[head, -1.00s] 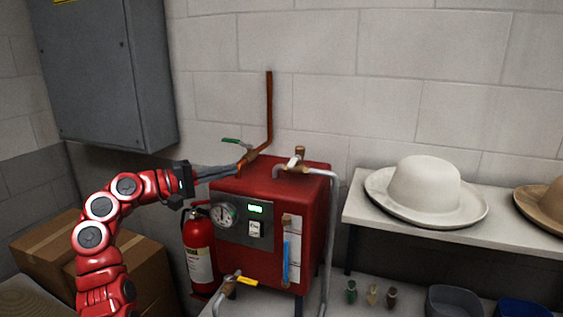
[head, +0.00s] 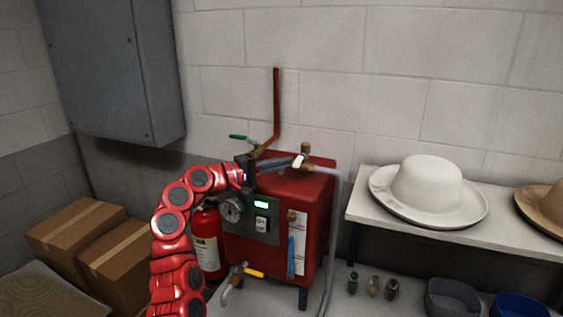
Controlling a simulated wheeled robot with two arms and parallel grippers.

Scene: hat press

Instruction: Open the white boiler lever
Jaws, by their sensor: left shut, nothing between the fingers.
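The red boiler (head: 315,215) stands on a bench against the wall. Its white lever (head: 300,160) sits on a brass valve on the boiler's top, with a grey pipe running from it down the right side. My left gripper (head: 294,163) reaches over the boiler from the left. Its fingers are shut and empty, with the tips right at the white lever. I cannot tell whether they touch it. My right gripper is not in view.
A green-handled valve (head: 239,138) and copper pipe (head: 276,105) rise behind my gripper. A yellow-handled valve (head: 253,272) sticks out low in front. A fire extinguisher (head: 208,245) stands left. A white hat (head: 428,188) rests on the right shelf (head: 362,205).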

